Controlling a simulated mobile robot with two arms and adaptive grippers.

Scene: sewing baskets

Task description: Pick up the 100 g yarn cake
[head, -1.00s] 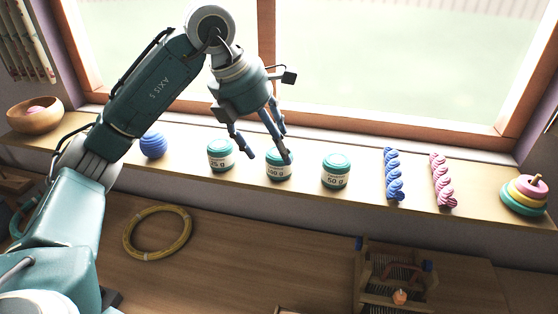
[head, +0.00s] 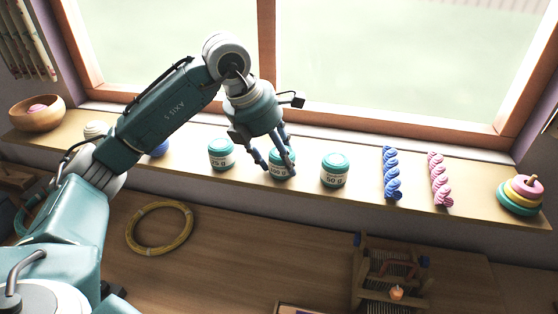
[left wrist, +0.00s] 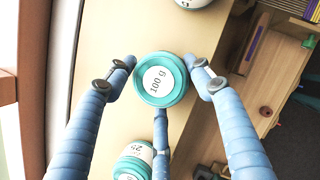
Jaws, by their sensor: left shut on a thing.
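The 100 g yarn cake (head: 281,169), teal with a white label, is on the wooden window sill between the 25 g yarn cake (head: 221,154) and the 50 g yarn cake (head: 333,171). My left gripper (head: 277,158) reaches down from above and is shut on the 100 g cake, its fingers partly hiding it. In the left wrist view the cake's round top (left wrist: 160,80) faces me, with blue fingers around it. The 25 g cake (left wrist: 133,160) shows below it there. I see no clear gap under the held cake. My right gripper is not in view.
Blue (head: 391,173) and pink (head: 440,180) twisted skeins and a stack of coloured rings (head: 520,195) are to the right. A wooden bowl (head: 36,114) is far left. A yellow hoop (head: 159,228) and small loom (head: 387,283) are below. The window is close behind.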

